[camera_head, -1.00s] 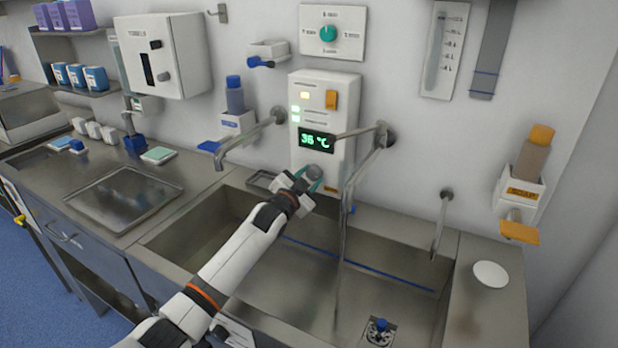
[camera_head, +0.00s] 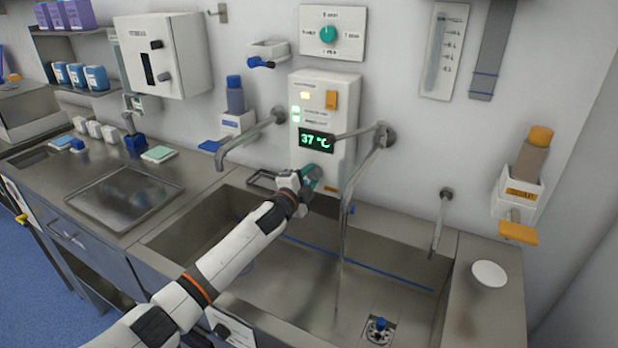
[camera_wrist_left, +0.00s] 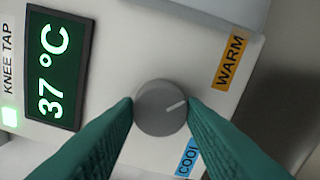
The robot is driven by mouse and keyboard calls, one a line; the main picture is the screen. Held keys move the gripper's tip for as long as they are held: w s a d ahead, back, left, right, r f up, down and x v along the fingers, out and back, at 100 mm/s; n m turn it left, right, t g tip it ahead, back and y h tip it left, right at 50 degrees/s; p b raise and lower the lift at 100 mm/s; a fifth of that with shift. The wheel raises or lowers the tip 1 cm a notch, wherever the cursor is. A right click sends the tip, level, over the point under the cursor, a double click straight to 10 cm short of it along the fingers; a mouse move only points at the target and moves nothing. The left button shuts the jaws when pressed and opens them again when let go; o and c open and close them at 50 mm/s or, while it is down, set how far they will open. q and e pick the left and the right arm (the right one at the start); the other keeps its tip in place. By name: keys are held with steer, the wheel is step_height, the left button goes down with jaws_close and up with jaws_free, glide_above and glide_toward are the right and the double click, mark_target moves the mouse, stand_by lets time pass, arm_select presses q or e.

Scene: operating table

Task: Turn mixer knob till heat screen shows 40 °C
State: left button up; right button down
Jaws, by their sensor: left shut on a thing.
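The grey mixer knob (camera_wrist_left: 160,107) sits on the front of the white wall unit, with a pale pointer line between an orange WARM label (camera_wrist_left: 230,62) and a blue COOL label (camera_wrist_left: 188,157). The heat screen (camera_head: 316,140) reads 37 °C in green; it also shows in the left wrist view (camera_wrist_left: 56,66). My left gripper (camera_wrist_left: 161,108) is shut on the knob, with a green finger on each side of it. In the head view my left gripper (camera_head: 309,178) hides most of the knob. My right gripper is not in view.
A spout (camera_head: 358,170) stands right of the unit over the steel sink (camera_head: 400,262), and another (camera_head: 245,137) is to its left. A round green wall dial (camera_head: 328,34) is above. A steel tray (camera_head: 125,197) lies on the left counter.

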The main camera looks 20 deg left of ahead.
arm_select(q)
steer(key=shift+a+r, duration=0.1)
steer(key=shift+r, duration=0.15)
steer(key=o, duration=0.8)
steer(key=shift+c, duration=0.2)
steer(key=shift+o, duration=1.1)
steer(key=shift+w+f, duration=0.1)
steer(key=shift+f, duration=0.05)
steer(key=s+a+b, duration=0.1)
steer(key=s, duration=1.1)
steer(key=shift+a, duration=0.3)
